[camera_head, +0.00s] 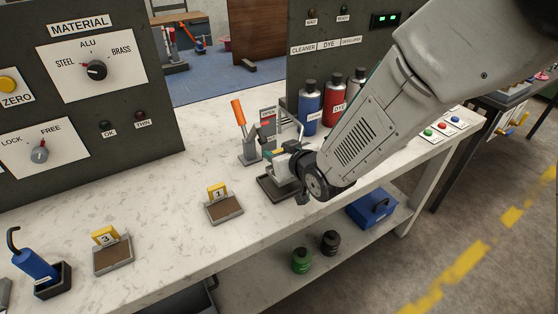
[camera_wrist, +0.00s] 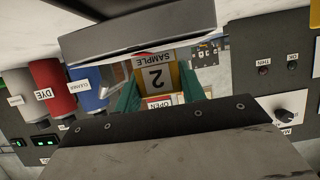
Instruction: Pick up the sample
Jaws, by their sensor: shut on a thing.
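My gripper (camera_head: 286,166) is low over a dark tray (camera_head: 276,192) on the white bench and is shut on the sample. The arm and jaws hide most of the sample in the head view. The wrist view is upside down. There, a yellow tag reading SAMPLE 2 (camera_wrist: 157,76) shows in the gap between two grey bodies. I cannot tell whether the sample touches the tray.
Tray 1 (camera_head: 225,210) and tray 3 (camera_head: 113,260) are empty, left of my gripper. An orange-handled clamp (camera_head: 239,113) stands close behind it. Blue (camera_head: 308,110) and red (camera_head: 333,100) bottles stand behind. A dark MATERIAL panel (camera_head: 150,120) rises at the back left.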

